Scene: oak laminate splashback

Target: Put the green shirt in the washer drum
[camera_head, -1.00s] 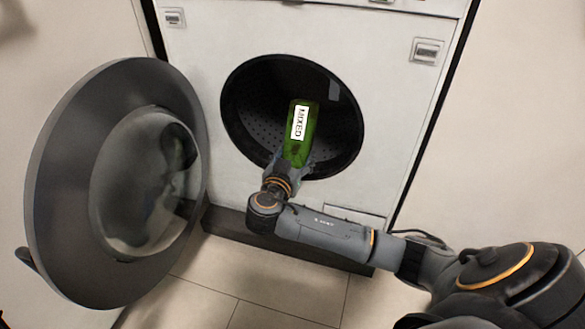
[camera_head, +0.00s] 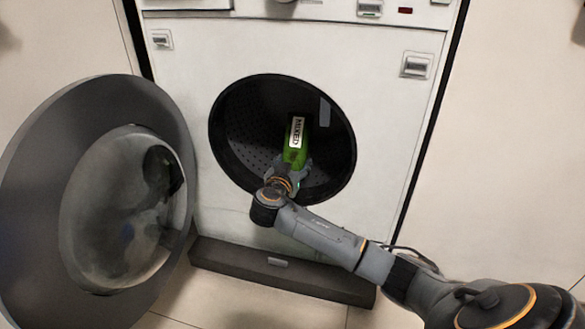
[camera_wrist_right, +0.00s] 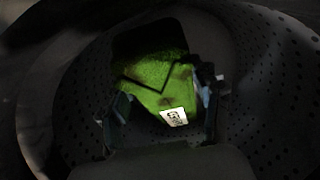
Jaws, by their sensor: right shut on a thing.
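The green shirt (camera_head: 294,156) is a folded bundle with a white label reading "MIXED". In the head view it shows inside the round opening of the washer drum (camera_head: 248,125). My right gripper (camera_head: 290,171) is shut on the shirt's near end, at the lower part of the opening. In the right wrist view the shirt (camera_wrist_right: 155,75) lies between the fingers of my right gripper (camera_wrist_right: 160,108), with the perforated drum wall (camera_wrist_right: 270,75) around it. Whether the shirt touches the drum wall cannot be told. My left gripper is not in view.
The round washer door (camera_head: 30,165) stands wide open on the left. The white washer front (camera_head: 390,120) surrounds the opening, with a dark plinth (camera_head: 230,262) below it. The tiled floor (camera_head: 190,305) is clear in front.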

